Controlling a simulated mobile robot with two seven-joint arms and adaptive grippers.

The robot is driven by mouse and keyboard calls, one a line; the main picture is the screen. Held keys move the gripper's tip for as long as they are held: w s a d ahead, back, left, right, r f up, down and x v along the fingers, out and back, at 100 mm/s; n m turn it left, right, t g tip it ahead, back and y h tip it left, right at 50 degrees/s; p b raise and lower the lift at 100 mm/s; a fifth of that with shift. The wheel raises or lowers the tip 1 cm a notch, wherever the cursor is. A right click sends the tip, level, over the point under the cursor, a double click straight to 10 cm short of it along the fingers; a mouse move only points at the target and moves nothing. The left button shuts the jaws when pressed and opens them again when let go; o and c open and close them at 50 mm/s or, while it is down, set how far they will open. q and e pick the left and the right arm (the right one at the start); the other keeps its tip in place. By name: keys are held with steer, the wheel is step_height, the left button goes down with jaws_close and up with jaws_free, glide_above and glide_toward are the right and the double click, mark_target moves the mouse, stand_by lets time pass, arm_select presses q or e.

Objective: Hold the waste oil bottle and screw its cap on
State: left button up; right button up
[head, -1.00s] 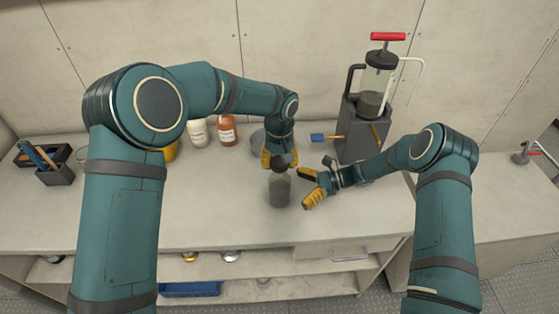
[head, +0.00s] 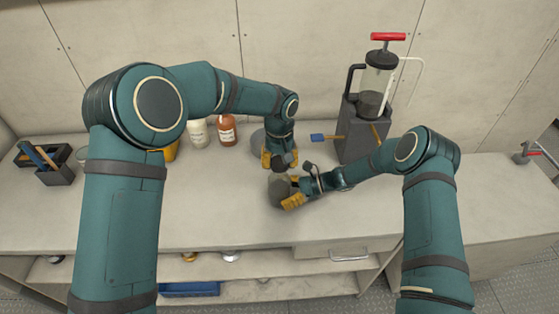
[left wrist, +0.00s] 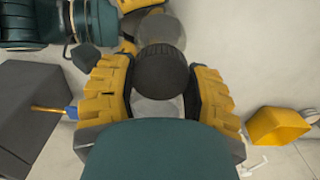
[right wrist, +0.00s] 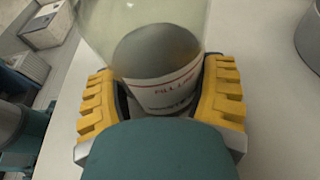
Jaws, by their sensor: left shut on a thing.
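The waste oil bottle (head: 280,191) stands on the counter, grey and see-through with a dark bottom in the head view. The right wrist view shows its clear wall and white lettered label (right wrist: 165,93). My right gripper (head: 293,191) has its yellow fingers on either side of the bottle; whether they press on it is unclear. My left gripper (head: 280,162) is shut on the black ribbed cap (left wrist: 162,72). It holds the cap above and slightly behind the bottle, apart from it. The bottle's mouth is not clearly visible.
A grey pump unit (head: 366,130) with a red handle stands behind my right arm. White (head: 198,133) and orange-brown (head: 227,131) bottles stand at the back. A blue-headed tool (head: 318,137) lies nearby. A tool holder (head: 52,170) is far left. The front counter is clear.

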steer(key=shift+c, duration=1.3)
arm_select(q)
steer(key=shift+f, duration=1.1)
stand_by(0.8)
arm_select(e)
steer(key=o, duration=0.3)
steer(key=c, duration=0.6)
